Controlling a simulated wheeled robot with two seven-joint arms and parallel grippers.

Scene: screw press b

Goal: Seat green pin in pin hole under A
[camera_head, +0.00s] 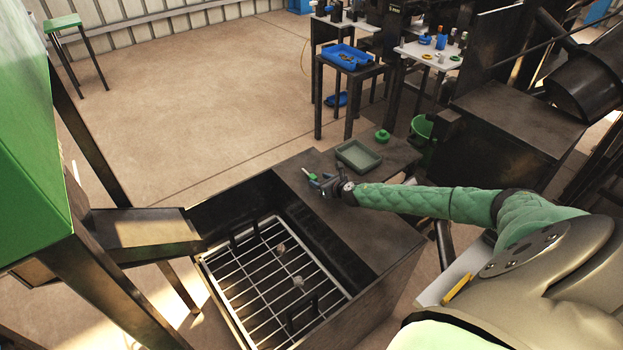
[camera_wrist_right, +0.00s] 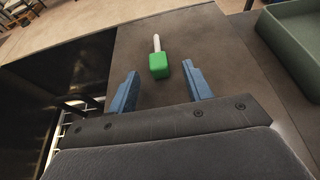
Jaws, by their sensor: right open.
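The green pin (camera_wrist_right: 158,66) has a green block head and a pale shaft. It lies on the dark table top (camera_head: 388,240), its head toward my right gripper and its shaft pointing away. In the head view the pin (camera_head: 309,174) is small, just beyond the fingertips. My right gripper (camera_head: 318,183) is open and empty; in the right wrist view its blue fingers (camera_wrist_right: 161,76) stand apart on either side of the pin's head end, not closed on it. My left gripper is not in view. I cannot make out a pin hole or a letter A.
A grey-green tray (camera_head: 358,155) and a round green object (camera_head: 382,136) stand on the table to the right of the pin. An open bin with a wire rack (camera_head: 262,275) adjoins the table on the left. A green bucket (camera_head: 422,128) stands behind.

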